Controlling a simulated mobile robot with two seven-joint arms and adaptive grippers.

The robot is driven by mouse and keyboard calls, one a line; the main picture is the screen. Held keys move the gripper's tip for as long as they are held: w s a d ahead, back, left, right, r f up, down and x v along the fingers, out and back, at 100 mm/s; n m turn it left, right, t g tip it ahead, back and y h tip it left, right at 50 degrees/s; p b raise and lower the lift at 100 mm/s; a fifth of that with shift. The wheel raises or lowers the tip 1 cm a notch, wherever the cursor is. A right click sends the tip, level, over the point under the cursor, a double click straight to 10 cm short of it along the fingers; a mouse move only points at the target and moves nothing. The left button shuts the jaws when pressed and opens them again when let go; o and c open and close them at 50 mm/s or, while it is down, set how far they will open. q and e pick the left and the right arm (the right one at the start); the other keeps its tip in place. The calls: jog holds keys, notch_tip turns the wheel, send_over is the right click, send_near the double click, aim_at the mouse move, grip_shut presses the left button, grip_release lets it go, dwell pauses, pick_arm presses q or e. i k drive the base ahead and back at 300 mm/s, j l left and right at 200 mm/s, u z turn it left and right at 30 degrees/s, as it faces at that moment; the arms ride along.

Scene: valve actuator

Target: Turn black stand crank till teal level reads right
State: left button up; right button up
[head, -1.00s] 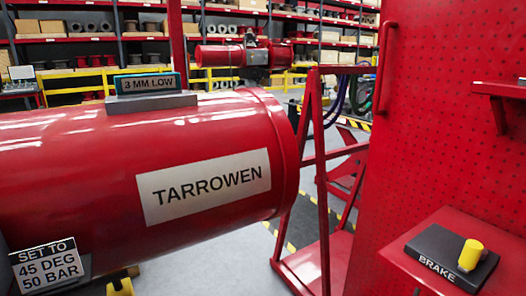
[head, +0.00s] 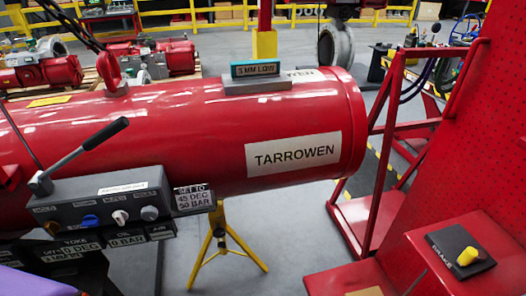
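The teal level (head: 255,68) sits on a grey block on top of the red TARROWEN cylinder (head: 200,130). Its display reads "3 MM LOW". A yellow stand (head: 221,240) with splayed legs is under the cylinder, partly hidden behind the control box. I cannot make out a black crank on the visible part of the stand. Neither of my grippers shows in the head view.
A grey control box (head: 75,208) with a black-handled lever (head: 105,135) and several knobs stands front left. A "SET TO 45 DEG 50 BAR" sign (head: 193,198) is beside it.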

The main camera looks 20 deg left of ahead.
aim_at(219, 232)
jog(key=u, duration=1)
jog(key=i, duration=0.1)
